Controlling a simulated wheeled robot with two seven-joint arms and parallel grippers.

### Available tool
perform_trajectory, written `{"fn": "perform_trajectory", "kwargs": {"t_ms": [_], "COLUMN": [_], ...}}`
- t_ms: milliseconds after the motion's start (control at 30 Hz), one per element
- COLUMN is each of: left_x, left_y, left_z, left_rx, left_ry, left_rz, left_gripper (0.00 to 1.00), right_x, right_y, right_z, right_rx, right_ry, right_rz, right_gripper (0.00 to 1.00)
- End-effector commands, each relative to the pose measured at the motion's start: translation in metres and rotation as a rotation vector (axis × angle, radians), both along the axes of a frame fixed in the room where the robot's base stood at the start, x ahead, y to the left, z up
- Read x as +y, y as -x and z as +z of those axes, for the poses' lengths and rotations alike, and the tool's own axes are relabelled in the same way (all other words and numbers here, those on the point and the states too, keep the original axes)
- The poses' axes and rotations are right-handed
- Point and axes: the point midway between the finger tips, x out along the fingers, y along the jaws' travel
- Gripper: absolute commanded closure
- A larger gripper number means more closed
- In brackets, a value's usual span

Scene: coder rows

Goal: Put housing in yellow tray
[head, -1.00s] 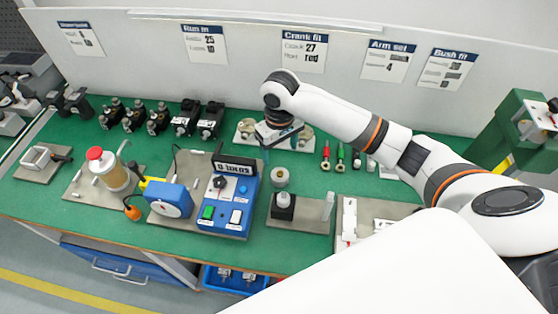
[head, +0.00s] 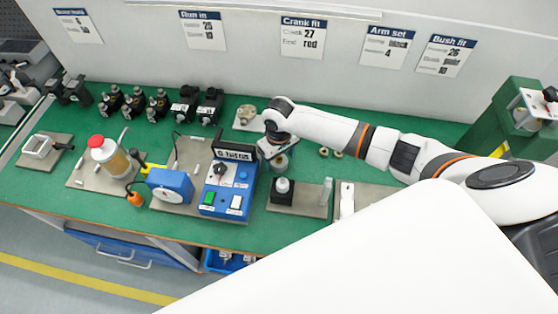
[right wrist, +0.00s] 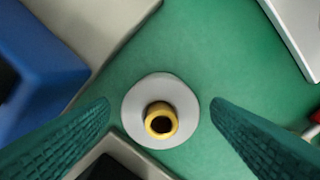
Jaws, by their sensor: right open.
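A round grey part with a yellow bush in its middle, which looks to be the housing (right wrist: 148,92), stands on the green bench. In the head view the housing (head: 280,165) shows just below my right gripper (head: 274,149). In the right wrist view my right gripper (right wrist: 160,106) is open, with one finger on each side of the housing and a gap to each. I cannot tell how far the fingertips are above the bench. My left gripper is not in view.
A blue control box (head: 228,189) stands just left of the housing. A grey plate with a black block (head: 281,192) lies in front of it. Several black fixtures (head: 158,104) line the back. A green stand (head: 520,120) is at the right. My right arm hides part of the bench.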

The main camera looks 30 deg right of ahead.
Motion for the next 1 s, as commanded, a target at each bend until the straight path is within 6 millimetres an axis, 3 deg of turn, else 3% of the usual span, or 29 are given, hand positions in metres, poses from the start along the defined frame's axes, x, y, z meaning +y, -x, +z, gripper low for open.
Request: {"fn": "perform_trajectory", "kwargs": {"t_ms": [333, 633, 867, 1000], "left_x": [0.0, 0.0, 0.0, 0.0], "left_y": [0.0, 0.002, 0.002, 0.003], "left_z": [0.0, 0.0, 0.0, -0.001], "left_rx": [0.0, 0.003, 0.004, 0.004], "left_ry": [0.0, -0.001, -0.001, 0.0], "left_rz": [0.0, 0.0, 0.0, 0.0], "left_gripper": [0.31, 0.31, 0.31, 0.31], "right_x": [0.0, 0.0, 0.0, 0.0], "right_y": [0.0, 0.0, 0.0, -0.001], "right_z": [-0.01, -0.009, -0.008, 0.004], "right_rx": [0.0, 0.0, -0.001, -0.004], "right_ry": [0.001, 0.001, 0.001, -0.001], "right_rz": [0.001, 0.001, 0.001, 0.001], "right_gripper": [0.3, 0.79, 0.8, 0.8]}}
